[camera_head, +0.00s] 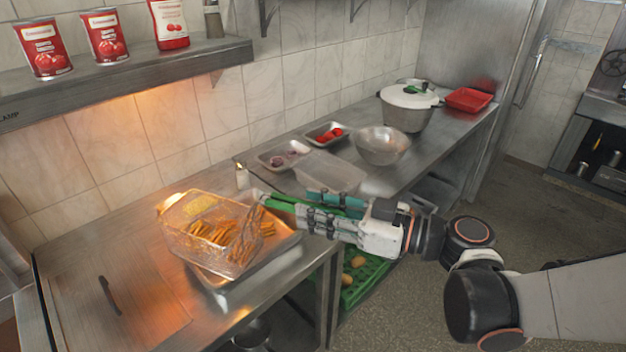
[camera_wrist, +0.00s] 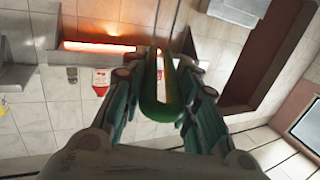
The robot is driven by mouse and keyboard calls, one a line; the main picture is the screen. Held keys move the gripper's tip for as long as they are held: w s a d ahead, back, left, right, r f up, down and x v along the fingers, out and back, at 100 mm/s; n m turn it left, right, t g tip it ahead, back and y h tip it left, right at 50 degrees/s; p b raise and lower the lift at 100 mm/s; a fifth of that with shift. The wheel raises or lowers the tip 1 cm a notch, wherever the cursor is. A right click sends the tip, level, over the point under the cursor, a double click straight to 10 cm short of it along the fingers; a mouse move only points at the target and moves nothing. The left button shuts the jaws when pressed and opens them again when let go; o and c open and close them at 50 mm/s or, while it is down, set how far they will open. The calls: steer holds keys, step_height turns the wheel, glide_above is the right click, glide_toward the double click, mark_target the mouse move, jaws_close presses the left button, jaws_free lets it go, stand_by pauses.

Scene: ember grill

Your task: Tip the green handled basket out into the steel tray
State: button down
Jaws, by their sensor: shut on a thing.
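The wire basket (camera_head: 208,240) is tilted above the steel tray (camera_head: 284,246) in the head view. Fries (camera_head: 212,230) lie inside it, with some towards its right side near the tray. Its green handle (camera_head: 277,203) runs to the right into my gripper (camera_head: 308,213). My gripper is shut on this handle; the green handle also shows between the fingers in the wrist view (camera_wrist: 160,105). The basket covers much of the tray, so whether fries lie in the tray is hard to tell.
A small shaker (camera_head: 242,176) stands behind the tray. Food trays, a steel bowl (camera_head: 383,145) and a lidded pot (camera_head: 408,108) stand further along the counter. A shelf with red cans (camera_head: 106,36) hangs above.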

steer(key=shift+w+d+r+m, duration=0.25)
steer(key=shift+w+r+m, duration=0.05)
steer(key=shift+w+m, duration=0.2)
steer(key=w+d+f+m+b, duration=0.3)
steer(key=w+f+m, duration=0.1)
steer(key=w+m, duration=0.55)
steer(key=w+d+f+m+b, duration=0.1)
steer(key=w+f+m+b, duration=0.1)
steer(key=f+m, duration=0.3)
steer(key=w+f+m+b, duration=0.2)
steer(key=f+m+b, duration=0.2)
steer(key=f, duration=0.6)
steer(key=w+d+f+m+y+b, duration=0.1)
steer(key=w+f+m+b, duration=0.1)
steer(key=f+m+b, duration=0.2)
steer(key=shift+w+d+f+m, duration=0.35)
steer(key=shift+w+f+m, duration=0.05)
steer(key=shift+f+m, duration=1.3)
steer(key=shift+r, duration=0.1)
